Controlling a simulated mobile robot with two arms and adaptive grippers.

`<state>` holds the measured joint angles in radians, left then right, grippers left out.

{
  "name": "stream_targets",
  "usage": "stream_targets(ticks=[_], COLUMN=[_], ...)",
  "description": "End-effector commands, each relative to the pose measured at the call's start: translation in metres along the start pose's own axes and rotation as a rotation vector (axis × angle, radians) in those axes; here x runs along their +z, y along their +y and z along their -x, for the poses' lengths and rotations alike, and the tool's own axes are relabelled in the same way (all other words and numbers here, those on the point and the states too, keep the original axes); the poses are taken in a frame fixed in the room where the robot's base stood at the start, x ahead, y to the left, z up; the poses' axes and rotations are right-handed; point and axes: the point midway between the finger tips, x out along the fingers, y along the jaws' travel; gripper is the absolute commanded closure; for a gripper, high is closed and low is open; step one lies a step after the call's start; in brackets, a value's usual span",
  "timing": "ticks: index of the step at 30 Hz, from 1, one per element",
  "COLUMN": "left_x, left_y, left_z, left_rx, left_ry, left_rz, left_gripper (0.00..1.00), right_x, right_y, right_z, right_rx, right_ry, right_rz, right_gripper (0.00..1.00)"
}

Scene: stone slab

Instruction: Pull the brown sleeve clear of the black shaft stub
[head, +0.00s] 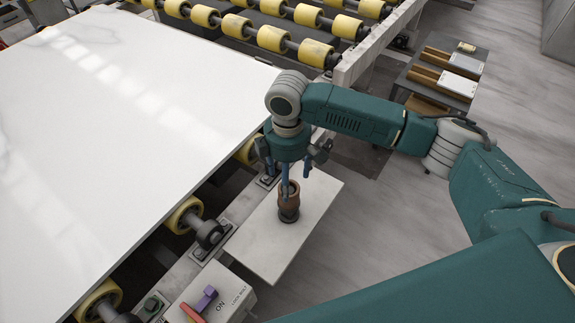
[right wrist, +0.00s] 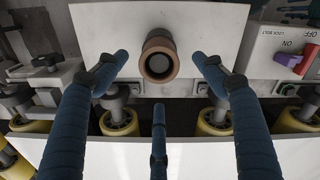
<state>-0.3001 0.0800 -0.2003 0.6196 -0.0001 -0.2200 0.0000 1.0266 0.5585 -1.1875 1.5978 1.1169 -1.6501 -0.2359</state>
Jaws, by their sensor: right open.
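The brown sleeve (head: 291,194) stands upright on a pale plate, with the black shaft stub (head: 289,214) showing below it. In the right wrist view the sleeve (right wrist: 158,54) is seen nearly end-on, with a round brown end face. How much of the stub is inside it is hidden. My right gripper (head: 287,172) points down just above the sleeve, its blue fingers spread. In the right wrist view its three fingers (right wrist: 160,75) are apart from each other, with the sleeve beyond their tips and no visible grip on it. My left gripper is not in view.
The pale plate (head: 258,240) sits beside a large white slab (head: 110,110) on yellow rollers (head: 184,215). A switch box (head: 210,295) with a purple-and-red handle is near the plate's front corner. A cart (head: 440,75) stands at back right. Floor right of the plate is clear.

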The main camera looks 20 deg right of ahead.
Motion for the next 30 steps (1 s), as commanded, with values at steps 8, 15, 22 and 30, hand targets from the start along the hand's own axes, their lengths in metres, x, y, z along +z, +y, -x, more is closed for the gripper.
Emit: stream_targets(ticks=[8,15,22,30], left_x=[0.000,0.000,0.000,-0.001], left_y=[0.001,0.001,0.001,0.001], left_z=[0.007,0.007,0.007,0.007], left_rx=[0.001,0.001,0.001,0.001], left_ry=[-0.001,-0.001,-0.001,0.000], left_rz=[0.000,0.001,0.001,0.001], left_gripper=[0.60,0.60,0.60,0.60], right_x=[-0.001,-0.001,-0.001,-0.001], right_y=[-0.001,0.000,0.000,-0.001], right_z=[-0.041,-0.053,-0.053,-0.052], right_rx=[-0.001,0.001,0.001,0.001], right_ry=[0.000,0.001,0.001,0.002], right_rz=[0.001,0.001,0.001,0.001], right_gripper=[0.30,0.30,0.34,0.81])
